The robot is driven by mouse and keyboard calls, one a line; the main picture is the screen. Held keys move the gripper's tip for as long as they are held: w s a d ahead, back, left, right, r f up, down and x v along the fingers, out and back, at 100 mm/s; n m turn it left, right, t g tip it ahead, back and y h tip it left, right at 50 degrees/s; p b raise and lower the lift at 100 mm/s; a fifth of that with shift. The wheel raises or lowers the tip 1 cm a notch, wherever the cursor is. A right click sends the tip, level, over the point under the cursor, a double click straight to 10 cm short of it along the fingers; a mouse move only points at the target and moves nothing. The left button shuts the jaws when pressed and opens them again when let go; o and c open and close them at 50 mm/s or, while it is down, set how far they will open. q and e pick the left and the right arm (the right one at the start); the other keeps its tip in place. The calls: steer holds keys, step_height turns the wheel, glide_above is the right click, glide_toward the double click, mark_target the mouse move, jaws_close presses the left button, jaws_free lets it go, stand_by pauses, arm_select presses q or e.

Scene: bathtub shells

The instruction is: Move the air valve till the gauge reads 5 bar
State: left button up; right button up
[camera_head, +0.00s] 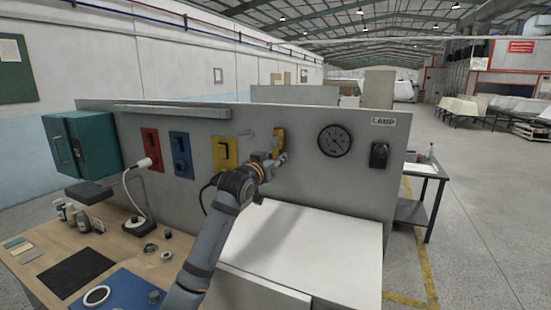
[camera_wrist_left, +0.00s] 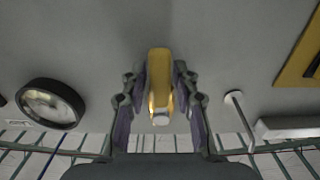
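The yellow air valve handle (camera_head: 279,139) sits on the grey panel, left of the round black gauge (camera_head: 335,140). The gauge's needle points to the lower right; its numerals are too small to read. My left gripper (camera_head: 281,159) is at the handle. In the left wrist view the handle (camera_wrist_left: 160,75) lies between the two fingertips (camera_wrist_left: 160,70), which look closed against its sides. The gauge also shows at the left of that view (camera_wrist_left: 50,104). My right gripper is in neither view.
Red (camera_head: 151,148), blue (camera_head: 181,154) and yellow (camera_head: 224,153) plates are left of the valve. A black lamp switch (camera_head: 379,155) is right of the gauge. A white worktop (camera_head: 300,245) lies below. A teal cabinet (camera_head: 85,145) and wooden bench (camera_head: 45,262) are at the left.

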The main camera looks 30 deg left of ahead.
arm_select(q)
steer(key=c, duration=0.4)
jaws_close()
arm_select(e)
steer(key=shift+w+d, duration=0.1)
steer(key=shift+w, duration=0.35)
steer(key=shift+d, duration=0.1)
arm_select(q)
steer(key=d+n, duration=0.1)
steer(key=n, duration=0.1)
steer(key=shift+r+n, duration=0.1)
steer(key=shift+n, duration=0.2)
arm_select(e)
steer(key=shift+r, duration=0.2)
arm_select(q)
steer(key=o, duration=0.8)
jaws_free()
steer(key=shift+o, duration=0.2)
